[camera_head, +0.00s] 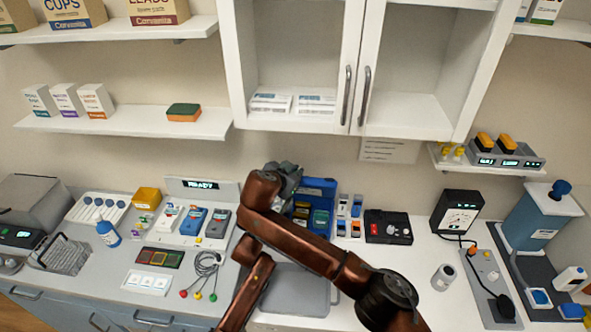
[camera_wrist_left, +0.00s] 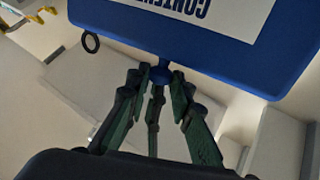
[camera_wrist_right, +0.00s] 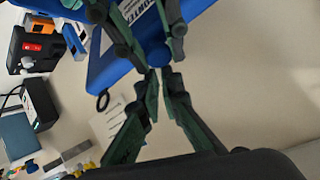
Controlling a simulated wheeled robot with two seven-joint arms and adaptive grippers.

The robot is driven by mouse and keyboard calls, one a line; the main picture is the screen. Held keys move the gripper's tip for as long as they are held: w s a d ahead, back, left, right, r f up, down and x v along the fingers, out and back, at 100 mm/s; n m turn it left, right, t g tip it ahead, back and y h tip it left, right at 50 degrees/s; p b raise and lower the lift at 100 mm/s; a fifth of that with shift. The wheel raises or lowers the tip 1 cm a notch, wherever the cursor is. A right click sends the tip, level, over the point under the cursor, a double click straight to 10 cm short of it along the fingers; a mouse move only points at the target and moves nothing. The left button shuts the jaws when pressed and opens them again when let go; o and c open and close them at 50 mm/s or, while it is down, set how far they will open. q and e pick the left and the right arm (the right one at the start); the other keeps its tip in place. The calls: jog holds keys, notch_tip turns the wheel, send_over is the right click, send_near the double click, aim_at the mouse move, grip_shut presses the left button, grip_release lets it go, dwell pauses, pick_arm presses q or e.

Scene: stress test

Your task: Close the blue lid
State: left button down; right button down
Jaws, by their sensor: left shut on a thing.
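The blue lid (camera_head: 318,187) stands raised at the back of a blue case (camera_head: 318,224) on the counter. My right gripper (camera_head: 292,174) is at the lid's left side, partly covered by its own arm. In the left wrist view, the lid (camera_wrist_left: 150,25) carries a white label. My left gripper (camera_wrist_left: 161,74) is shut on the lid's small blue knob (camera_wrist_left: 164,77). In the right wrist view, the lid (camera_wrist_right: 115,70) is partly behind other green fingers. My right gripper (camera_wrist_right: 159,72) has its tips close together beside the knob; any grip is unclear.
Wall cabinets (camera_head: 350,65) hang above the case. A grey flat panel (camera_head: 300,290) lies in front. Some white counter (camera_head: 415,262) is clear at right.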

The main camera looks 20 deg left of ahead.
pick_arm(q)
jog(key=shift+w+r, duration=0.1)
jog(key=shift+r, duration=0.05)
pick_arm(e)
jog(key=shift+s+a+f, duration=0.3)
jog(key=shift+s+f, duration=0.15)
jog(key=shift+f, duration=0.05)
pick_arm(q)
jog(key=c, duration=1.7)
grip_release()
jog(key=shift+d, duration=0.1)
jog(key=shift+c, duration=0.2)
pick_arm(e)
jog(key=shift+w, duration=0.1)
pick_arm(q)
jog(key=shift+r, duration=0.1)
pick_arm(e)
jog(key=shift+w, duration=0.1)
